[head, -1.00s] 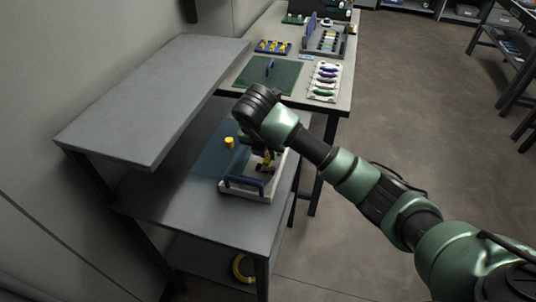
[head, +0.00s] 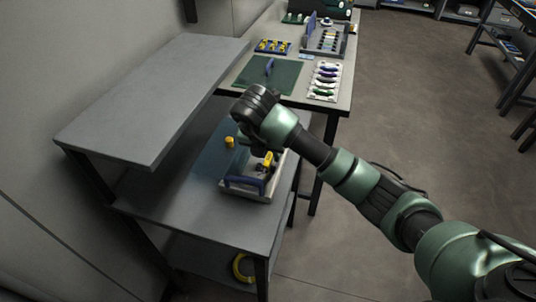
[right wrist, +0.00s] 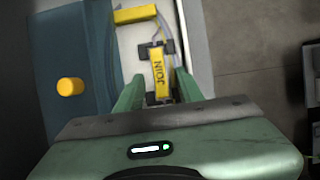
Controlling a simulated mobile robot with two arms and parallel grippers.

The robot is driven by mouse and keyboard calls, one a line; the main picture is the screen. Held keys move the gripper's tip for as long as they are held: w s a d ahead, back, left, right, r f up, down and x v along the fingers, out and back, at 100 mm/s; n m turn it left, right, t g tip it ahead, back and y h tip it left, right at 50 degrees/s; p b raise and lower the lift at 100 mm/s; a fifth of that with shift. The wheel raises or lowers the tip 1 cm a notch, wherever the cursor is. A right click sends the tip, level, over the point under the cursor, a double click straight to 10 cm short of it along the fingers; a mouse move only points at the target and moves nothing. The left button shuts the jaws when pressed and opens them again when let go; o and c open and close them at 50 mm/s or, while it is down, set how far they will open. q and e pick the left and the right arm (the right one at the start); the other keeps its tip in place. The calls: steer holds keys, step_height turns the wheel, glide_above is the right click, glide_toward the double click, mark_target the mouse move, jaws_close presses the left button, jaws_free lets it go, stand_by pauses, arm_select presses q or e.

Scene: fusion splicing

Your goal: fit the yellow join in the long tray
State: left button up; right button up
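The yellow join (right wrist: 160,82), lettered JOIN, lies in the pale long tray (head: 230,193) on the lower shelf. In the right wrist view a dark clip-like piece sits across its far end, and a thin cable runs along its right side. My right gripper (right wrist: 160,75) is open, its green fingers on either side of the join with gaps to both. In the head view the gripper is above the tray, its fingers mostly hidden by my wrist. Whether the join is fully seated cannot be told. My left gripper is not in view.
A yellow bar (right wrist: 135,15) lies across the tray beyond the join. A yellow cylinder (right wrist: 70,87) stands on the blue surface left of the tray. The tray has a blue handle (head: 244,181). A grey upper shelf (head: 150,100) overhangs at left. A table with parts stands behind.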

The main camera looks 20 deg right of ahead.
mark_target(265, 164)
steer(key=v, duration=0.4)
steer(key=p+v, duration=0.3)
steer(key=v, duration=0.3)
steer(key=shift+r+p, duration=0.25)
steer(key=shift+p, duration=0.05)
steer(key=shift+s+a+f, duration=0.1)
steer(key=shift+s, duration=0.1)
